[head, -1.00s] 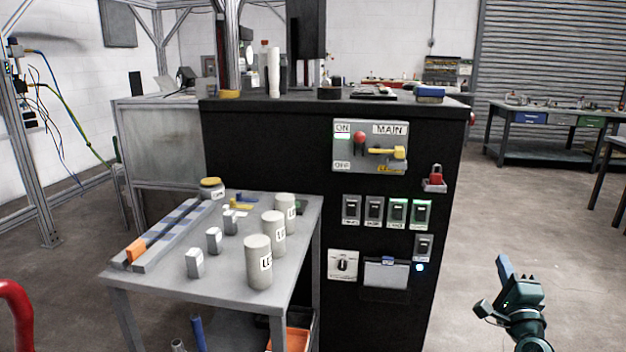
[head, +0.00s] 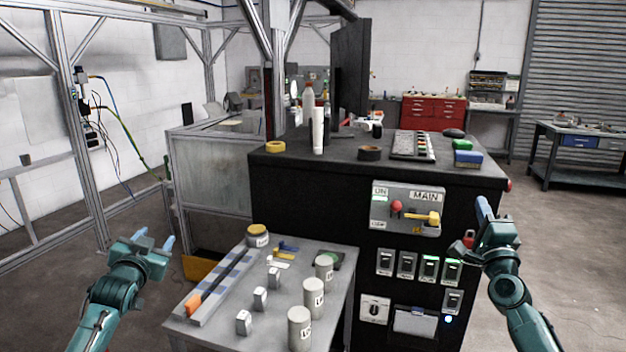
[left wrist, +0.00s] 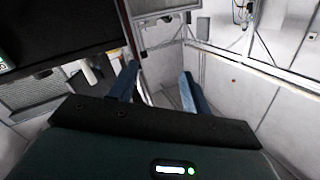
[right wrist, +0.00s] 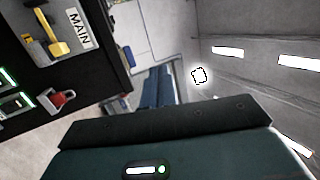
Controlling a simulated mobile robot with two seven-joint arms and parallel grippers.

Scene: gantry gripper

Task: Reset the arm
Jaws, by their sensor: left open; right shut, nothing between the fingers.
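My left gripper (head: 155,241) is open and empty, raised to the left of the grey side table. Its two blue fingers stand apart in the left wrist view (left wrist: 162,85). My right gripper (head: 484,210) is shut and empty, in front of the right side of the black control cabinet (head: 310,195). Its blue fingers are together in the right wrist view (right wrist: 156,85). The MAIN switch panel (head: 380,216) with a yellow handle (head: 422,218) and red knob is just left of it.
A bottle, tape and a keyboard-like panel (head: 412,145) lie on the cabinet top. Open floor lies at right.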

